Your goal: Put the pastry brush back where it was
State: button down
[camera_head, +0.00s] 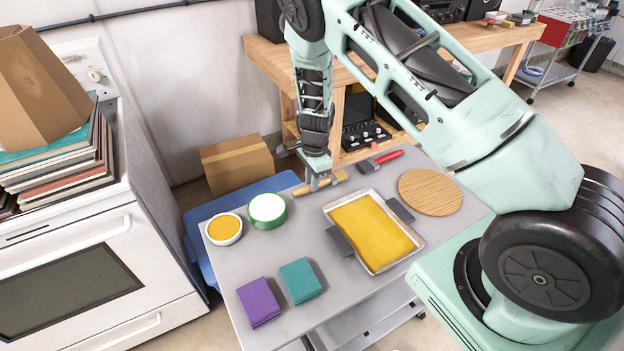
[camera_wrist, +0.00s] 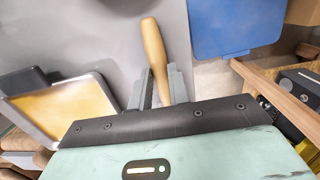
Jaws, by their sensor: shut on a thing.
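The pastry brush (camera_head: 302,190) has a pale wooden handle and lies roughly level in my gripper (camera_head: 317,183), near the far edge of the grey table (camera_head: 300,222). One end sticks out on each side of the jaws. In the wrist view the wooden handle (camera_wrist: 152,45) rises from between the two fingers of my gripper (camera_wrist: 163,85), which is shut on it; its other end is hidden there. I cannot tell whether the brush touches the table or hangs just above it.
A yellow-filled tray (camera_head: 375,231) lies right of my gripper, a red-handled tool (camera_head: 380,162) and a round wooden board (camera_head: 430,192) beyond. A green-rimmed bowl (camera_head: 267,210), yellow bowl (camera_head: 224,229), purple cloth (camera_head: 258,302) and teal cloth (camera_head: 300,281) stand left and front.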

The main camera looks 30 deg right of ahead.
jog(key=shift+f, duration=0.25)
jog(key=c, duration=1.3)
grip_release()
